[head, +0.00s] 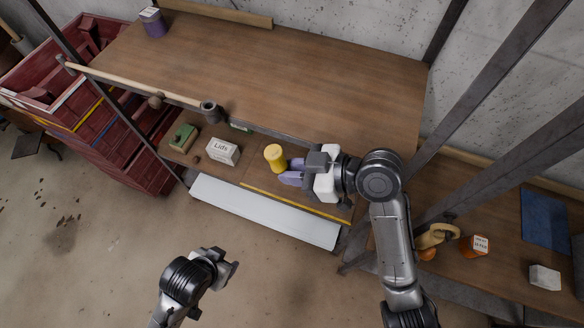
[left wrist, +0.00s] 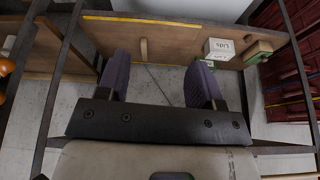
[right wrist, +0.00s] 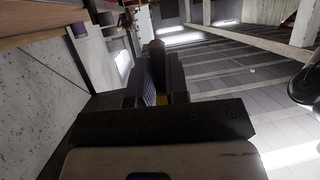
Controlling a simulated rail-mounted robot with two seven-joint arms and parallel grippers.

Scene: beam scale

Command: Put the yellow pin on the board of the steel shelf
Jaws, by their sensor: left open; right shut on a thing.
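The yellow pin (head: 274,157) stands near the front of the steel shelf's lower board (head: 245,172), at the fingertips of my right gripper (head: 289,176). My right gripper is shut on it, reaching in from the right. In the right wrist view a little of the yellow pin (right wrist: 160,99) shows between the dark fingers; the rest is hidden. I cannot tell whether the pin touches the board. My left gripper (head: 229,268) is open and empty, low in front of the shelf. Its spread purple fingers also show in the left wrist view (left wrist: 162,82).
A white Lids box (head: 222,151) and a green block (head: 183,137) sit left on the lower board. The board's front has a yellow strip (head: 295,202), with a pale panel (head: 262,211) before it. The wide upper board (head: 270,80) is mostly clear. Red crates (head: 110,140) stand left.

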